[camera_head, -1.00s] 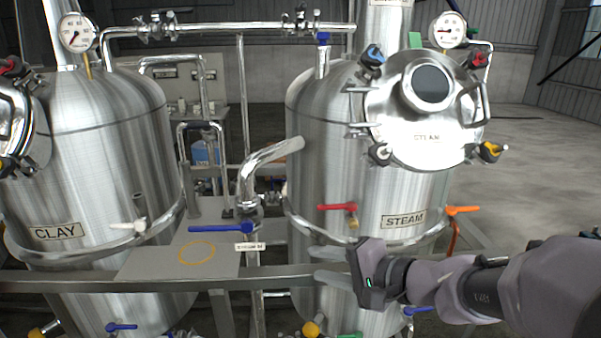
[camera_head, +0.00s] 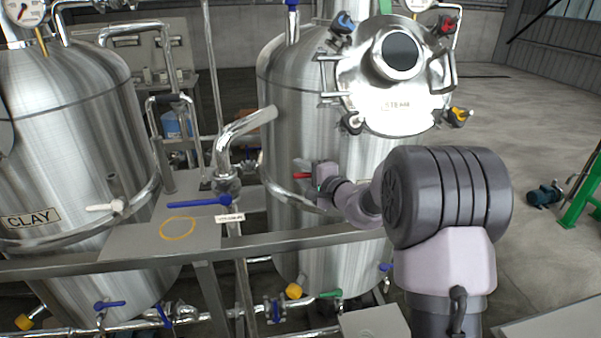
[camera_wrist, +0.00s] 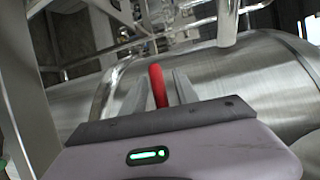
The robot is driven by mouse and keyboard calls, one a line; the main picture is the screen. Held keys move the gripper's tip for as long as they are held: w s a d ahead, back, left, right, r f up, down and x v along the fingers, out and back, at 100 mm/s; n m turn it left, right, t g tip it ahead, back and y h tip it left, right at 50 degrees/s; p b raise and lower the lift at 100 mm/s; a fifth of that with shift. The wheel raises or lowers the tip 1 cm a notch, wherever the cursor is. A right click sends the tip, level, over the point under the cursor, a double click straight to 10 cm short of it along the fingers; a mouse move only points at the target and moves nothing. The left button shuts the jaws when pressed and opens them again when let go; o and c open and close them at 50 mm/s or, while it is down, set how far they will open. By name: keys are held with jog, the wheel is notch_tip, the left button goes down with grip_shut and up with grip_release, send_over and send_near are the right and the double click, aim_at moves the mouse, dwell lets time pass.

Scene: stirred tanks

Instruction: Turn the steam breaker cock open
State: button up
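The steam tank (camera_head: 285,110) stands right of centre in the head view, with a round lid. A small red-handled cock (camera_head: 301,175) sits on its front wall. The handle points left, and its right part and body are hidden by my gripper (camera_head: 318,178). In the wrist view, the red handle (camera_wrist: 158,86) stands between the two fingers of my gripper (camera_wrist: 163,76). The fingers are apart, with a gap visible on the right side of the handle. Contact on the left side cannot be told.
A blue-handled valve (camera_head: 200,203) with a small white tag sits on the pipe left of the steam tank. A grey rail (camera_head: 130,257) crosses in front of the tanks. The clay tank (camera_head: 70,120) stands at left.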

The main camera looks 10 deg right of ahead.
jog(key=shift+w+a, duration=0.15)
jog(key=shift+w, duration=0.15)
grip_shut()
dwell(1.3)
